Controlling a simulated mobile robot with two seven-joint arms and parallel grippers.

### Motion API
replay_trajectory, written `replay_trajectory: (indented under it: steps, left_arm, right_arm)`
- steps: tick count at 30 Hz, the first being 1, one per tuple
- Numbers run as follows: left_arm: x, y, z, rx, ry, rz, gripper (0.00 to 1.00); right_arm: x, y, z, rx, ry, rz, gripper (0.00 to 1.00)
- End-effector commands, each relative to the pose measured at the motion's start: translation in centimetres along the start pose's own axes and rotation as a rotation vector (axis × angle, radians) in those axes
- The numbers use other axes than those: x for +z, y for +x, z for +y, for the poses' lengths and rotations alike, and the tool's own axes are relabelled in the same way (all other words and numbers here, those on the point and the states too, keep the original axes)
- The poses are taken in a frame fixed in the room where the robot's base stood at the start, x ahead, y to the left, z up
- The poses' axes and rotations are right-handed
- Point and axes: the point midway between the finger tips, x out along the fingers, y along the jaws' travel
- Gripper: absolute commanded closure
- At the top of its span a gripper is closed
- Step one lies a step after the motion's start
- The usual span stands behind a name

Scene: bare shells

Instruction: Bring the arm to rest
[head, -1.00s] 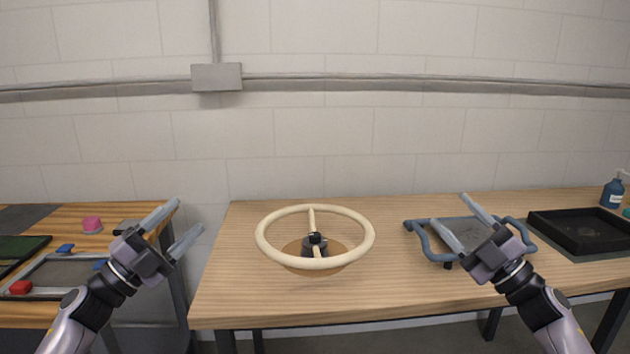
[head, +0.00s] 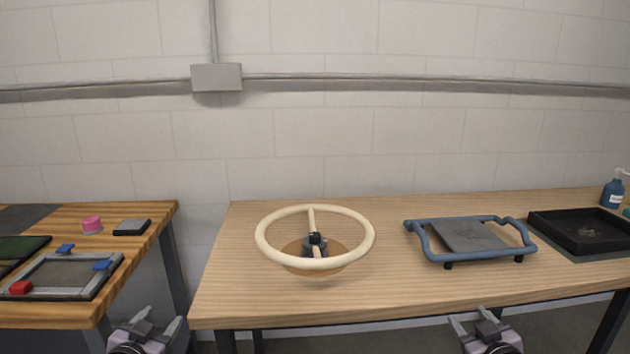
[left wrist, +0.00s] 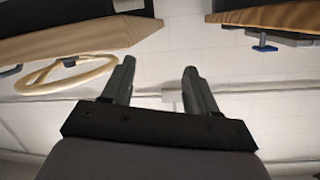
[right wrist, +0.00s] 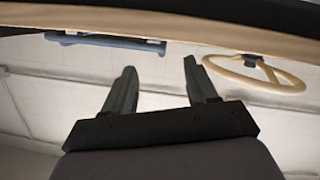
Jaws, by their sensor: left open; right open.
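My left gripper (head: 157,322) is low at the bottom of the head view, in front of the gap between the two tables. Its fingers (left wrist: 160,85) are apart with nothing between them in the left wrist view. My right gripper (head: 487,318) is low in front of the right table's front edge. Its fingers (right wrist: 158,85) are apart and empty in the right wrist view. Neither gripper touches anything that I can see. Most of both arms is out of the head view.
A cream wheel (head: 262,246) stands on the light wood table (head: 400,296). A blue-handled rack (head: 427,243) and a black tray (head: 541,228) are to its right. The left table (head: 50,313) holds a framed panel (head: 99,284), a pink piece (head: 92,225) and a small dark block (head: 131,228).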

Motion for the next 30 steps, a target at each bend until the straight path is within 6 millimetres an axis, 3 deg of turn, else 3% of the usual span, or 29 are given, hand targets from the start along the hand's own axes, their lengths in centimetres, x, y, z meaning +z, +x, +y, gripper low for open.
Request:
replay_trajectory:
  steps: [1,6,15,18,22,26,30]
  left_arm:
    - [2.4,-1.6,1.9,0.029,-0.010,-0.033,0.41]
    - [8.4,-7.1,7.1,0.108,-0.048,-0.125,0.41]
    - [15.8,-18.9,14.2,0.217,-0.140,-0.291,0.41]
    - [17.1,-22.2,15.6,0.238,-0.169,-0.337,0.41]
    - [17.9,-25.1,16.7,0.254,-0.195,-0.377,0.41]
    - [18.2,-26.4,17.1,0.260,-0.206,-0.393,0.41]
    - [18.2,-26.4,17.1,0.260,-0.207,-0.394,0.41]
  right_arm:
    - [2.4,-1.6,-1.9,-0.029,0.010,-0.033,0.43]
    - [8.5,-7.1,-7.1,-0.108,0.048,-0.125,0.43]
    - [15.8,-18.9,-14.2,-0.217,0.141,-0.292,0.43]
    - [17.1,-22.2,-15.6,-0.238,0.170,-0.336,0.43]
    - [17.9,-25.1,-16.7,-0.254,0.195,-0.377,0.43]
    - [18.2,-26.4,-17.1,-0.260,0.207,-0.394,0.43]
    - [18.2,-26.4,-17.1,-0.260,0.207,-0.395,0.43]
